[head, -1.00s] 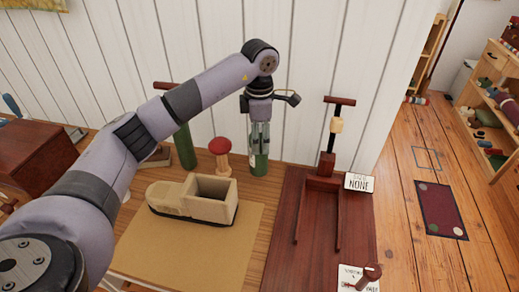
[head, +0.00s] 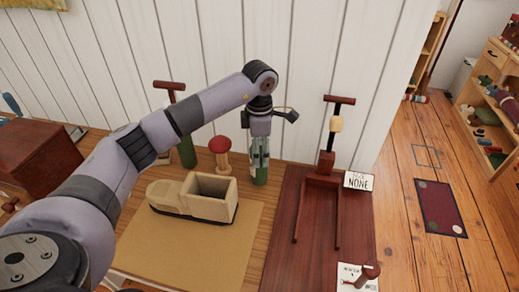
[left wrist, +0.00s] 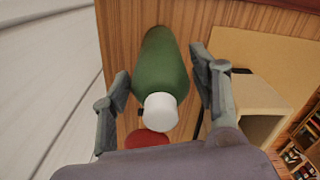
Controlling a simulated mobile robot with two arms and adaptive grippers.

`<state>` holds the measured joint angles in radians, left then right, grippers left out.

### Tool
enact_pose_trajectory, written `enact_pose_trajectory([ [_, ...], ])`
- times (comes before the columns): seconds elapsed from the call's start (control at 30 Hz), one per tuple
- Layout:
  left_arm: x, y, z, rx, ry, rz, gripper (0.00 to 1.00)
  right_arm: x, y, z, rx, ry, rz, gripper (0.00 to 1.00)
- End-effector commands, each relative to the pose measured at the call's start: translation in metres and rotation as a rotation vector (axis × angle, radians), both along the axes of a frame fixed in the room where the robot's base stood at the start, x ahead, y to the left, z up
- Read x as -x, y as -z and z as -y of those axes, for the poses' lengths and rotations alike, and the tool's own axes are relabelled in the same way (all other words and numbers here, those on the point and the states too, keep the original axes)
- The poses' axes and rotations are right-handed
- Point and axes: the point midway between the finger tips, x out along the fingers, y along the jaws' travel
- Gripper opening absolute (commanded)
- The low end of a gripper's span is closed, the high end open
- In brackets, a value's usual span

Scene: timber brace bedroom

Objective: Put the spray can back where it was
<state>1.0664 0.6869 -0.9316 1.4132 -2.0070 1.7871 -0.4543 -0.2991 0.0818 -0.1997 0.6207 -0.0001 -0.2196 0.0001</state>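The spray can is a green cylinder with a white cap. In the head view the can (head: 260,176) is upright at the back of the wooden table, by the white plank wall. In the left wrist view the green can (left wrist: 160,65) lies between the two fingers, its white cap toward the camera. My left gripper (head: 260,152) points down over the can's top. Whether the base touches the table is unclear. My right gripper is not in view.
A red-topped wooden mushroom (head: 220,153) stands just left of the can. A shoe-shaped wooden box (head: 170,198) sits on a tan mat (head: 190,250) in front. A dark red board (head: 285,255) with a T-handled tool (head: 333,130) is right. A green T-handled cylinder (head: 187,150) is left.

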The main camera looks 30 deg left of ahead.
Motion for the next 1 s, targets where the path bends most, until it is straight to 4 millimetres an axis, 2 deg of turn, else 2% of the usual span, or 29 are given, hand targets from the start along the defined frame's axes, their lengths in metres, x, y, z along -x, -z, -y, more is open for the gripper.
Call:
enact_pose_trajectory([
  [0.33,0.0,-0.001,0.0,0.0,0.0,0.0,0.63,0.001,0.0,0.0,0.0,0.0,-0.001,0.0],
  [0.47,-0.001,-0.007,0.0,0.0,0.0,0.002,0.63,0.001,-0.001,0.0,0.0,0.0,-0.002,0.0],
  [0.57,-0.001,-0.02,0.0,0.001,0.0,0.004,0.63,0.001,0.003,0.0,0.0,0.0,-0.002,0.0],
  [0.8,-0.001,-0.072,0.0,0.0,0.0,0.006,0.63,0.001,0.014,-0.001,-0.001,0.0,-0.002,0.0],
  [1.0,-0.001,-0.108,0.0,0.001,0.0,0.003,0.63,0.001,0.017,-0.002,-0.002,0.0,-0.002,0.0],
])
